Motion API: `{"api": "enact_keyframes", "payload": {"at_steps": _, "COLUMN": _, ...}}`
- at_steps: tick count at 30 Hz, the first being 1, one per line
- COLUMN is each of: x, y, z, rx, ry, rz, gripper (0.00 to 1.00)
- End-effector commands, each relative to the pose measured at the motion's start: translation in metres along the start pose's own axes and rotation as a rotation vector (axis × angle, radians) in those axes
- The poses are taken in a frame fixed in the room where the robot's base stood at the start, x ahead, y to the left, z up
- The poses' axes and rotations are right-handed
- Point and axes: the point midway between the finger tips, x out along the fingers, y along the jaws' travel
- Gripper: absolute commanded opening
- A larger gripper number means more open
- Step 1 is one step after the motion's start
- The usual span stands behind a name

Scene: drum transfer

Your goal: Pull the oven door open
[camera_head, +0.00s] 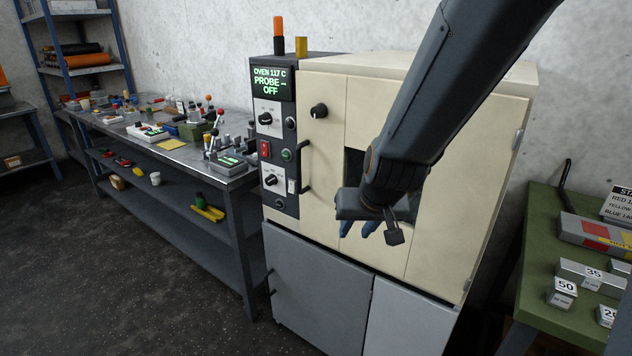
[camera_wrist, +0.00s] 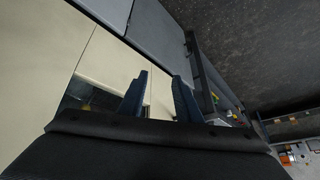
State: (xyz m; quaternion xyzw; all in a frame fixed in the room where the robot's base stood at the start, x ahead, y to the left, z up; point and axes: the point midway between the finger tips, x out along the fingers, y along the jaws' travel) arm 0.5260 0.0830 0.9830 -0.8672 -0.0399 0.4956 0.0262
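The oven (camera_head: 470,160) is a large cream cabinet in the middle of the head view. Its cream door (camera_head: 325,205) looks shut and flush with the front. A dark upright bar handle (camera_head: 306,168) is at the door's left side, beside the control panel. My gripper (camera_head: 362,229) is in front of the door, right of and lower than the handle, and apart from it. In the wrist view its two blue fingers (camera_wrist: 158,95) stand apart with nothing between them. A dark window (camera_wrist: 84,92) shows behind them. My arm hides part of the door and window.
The control panel (camera_head: 275,140) reads "OVEN 117 C, PROBE -- OFF". A grey lower cabinet (camera_head: 315,285) is under the oven. A cluttered metal workbench (camera_head: 185,155) stands left, a green table (camera_head: 560,225) with labelled blocks right. The floor at front left is clear.

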Motion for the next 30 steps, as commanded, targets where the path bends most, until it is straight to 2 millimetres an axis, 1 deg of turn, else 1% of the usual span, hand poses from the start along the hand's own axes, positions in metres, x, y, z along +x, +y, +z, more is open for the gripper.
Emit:
{"api": "enact_keyframes", "payload": {"at_steps": 1, "x": 0.029, "y": -0.022, "z": -0.027, "rx": -0.004, "ry": 0.094, "rz": -0.012, "gripper": 0.31}}
{"api": "enact_keyframes", "payload": {"at_steps": 2, "x": 0.038, "y": -0.032, "z": -0.044, "rx": -0.002, "ry": 0.154, "rz": -0.014, "gripper": 0.31}}
{"api": "enact_keyframes", "payload": {"at_steps": 3, "x": 0.048, "y": -0.045, "z": -0.067, "rx": 0.003, "ry": 0.233, "rz": -0.012, "gripper": 0.31}}
{"api": "enact_keyframes", "payload": {"at_steps": 6, "x": 0.069, "y": -0.076, "z": -0.115, "rx": 0.021, "ry": 0.418, "rz": 0.012, "gripper": 0.31}}
{"api": "enact_keyframes", "payload": {"at_steps": 9, "x": 0.083, "y": -0.101, "z": -0.151, "rx": 0.048, "ry": 0.589, "rz": 0.066, "gripper": 0.31}}
{"api": "enact_keyframes", "payload": {"at_steps": 12, "x": 0.089, "y": -0.121, "z": -0.174, "rx": 0.081, "ry": 0.736, "rz": 0.144, "gripper": 0.31}}
{"api": "enact_keyframes", "payload": {"at_steps": 14, "x": 0.091, "y": -0.131, "z": -0.181, "rx": 0.101, "ry": 0.811, "rz": 0.200, "gripper": 0.31}}
{"api": "enact_keyframes", "payload": {"at_steps": 16, "x": 0.092, "y": -0.140, "z": -0.183, "rx": 0.126, "ry": 0.884, "rz": 0.271, "gripper": 0.31}}
{"api": "enact_keyframes", "payload": {"at_steps": 18, "x": 0.091, "y": -0.148, "z": -0.180, "rx": 0.145, "ry": 0.942, "rz": 0.341, "gripper": 0.31}}
{"api": "enact_keyframes", "payload": {"at_steps": 21, "x": 0.088, "y": -0.154, "z": -0.173, "rx": 0.168, "ry": 0.996, "rz": 0.427, "gripper": 0.31}}
{"api": "enact_keyframes", "payload": {"at_steps": 26, "x": 0.083, "y": -0.158, "z": -0.166, "rx": 0.186, "ry": 1.031, "rz": 0.499, "gripper": 0.31}}
{"api": "enact_keyframes", "payload": {"at_steps": 30, "x": 0.085, "y": -0.152, "z": -0.173, "rx": 0.191, "ry": 1.035, "rz": 0.510, "gripper": 0.31}}
